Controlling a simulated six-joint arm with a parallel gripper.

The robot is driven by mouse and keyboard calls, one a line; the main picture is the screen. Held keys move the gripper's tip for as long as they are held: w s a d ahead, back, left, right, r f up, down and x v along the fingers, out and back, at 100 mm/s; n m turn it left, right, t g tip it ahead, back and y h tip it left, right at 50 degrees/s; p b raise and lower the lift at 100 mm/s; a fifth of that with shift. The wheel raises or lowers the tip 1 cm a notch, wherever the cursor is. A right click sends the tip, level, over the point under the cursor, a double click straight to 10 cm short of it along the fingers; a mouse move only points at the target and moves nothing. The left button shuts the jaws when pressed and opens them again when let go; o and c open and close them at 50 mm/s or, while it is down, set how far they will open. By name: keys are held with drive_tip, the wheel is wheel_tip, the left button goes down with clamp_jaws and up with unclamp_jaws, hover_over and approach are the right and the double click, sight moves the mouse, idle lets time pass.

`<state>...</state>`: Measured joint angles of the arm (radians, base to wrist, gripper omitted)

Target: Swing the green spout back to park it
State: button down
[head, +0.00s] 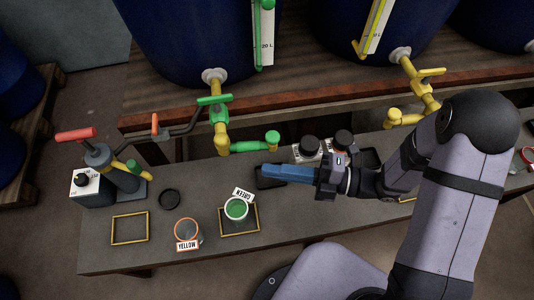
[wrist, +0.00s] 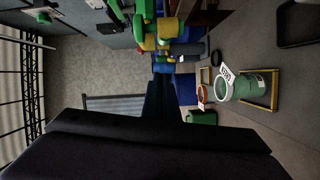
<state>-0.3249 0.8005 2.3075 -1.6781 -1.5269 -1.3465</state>
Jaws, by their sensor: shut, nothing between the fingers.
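The green spout (head: 255,144) hangs below the green tap (head: 218,108) on a dark blue vat. It is a yellow and green arm reaching to the right in the head view, with a green knob at its end. My gripper (head: 266,172) is shut and empty, its blue fingers pointing left. It is just below and in front of the spout's end, apart from it in the picture; the gap in depth is unclear. Green and yellow tap parts also show at the top of the wrist view (wrist: 145,35), partly cut off.
A cup labelled GREEN (head: 236,209) with green contents stands in a yellow frame. A cup labelled YELLOW (head: 188,230) stands to its left. An empty yellow frame (head: 130,228) and a black lid (head: 169,198) lie on the bench. A red-handled device (head: 112,165) stands at the left. Two black-knobbed items (head: 310,150) stand behind my gripper.

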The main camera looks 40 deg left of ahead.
sight(251, 147)
drive_tip(key=shift+w+a+f, duration=0.15)
drive_tip(key=shift+w+a, duration=0.25)
drive_tip(key=shift+a, duration=0.3)
drive_tip(key=shift+w+a+f, duration=0.15)
drive_tip(key=shift+w+a, duration=0.2)
drive_tip(key=shift+a, duration=0.35)
drive_tip(key=shift+w+a+f, duration=0.15)
drive_tip(key=shift+w+a, duration=0.25)
drive_tip(key=shift+a, duration=0.3)
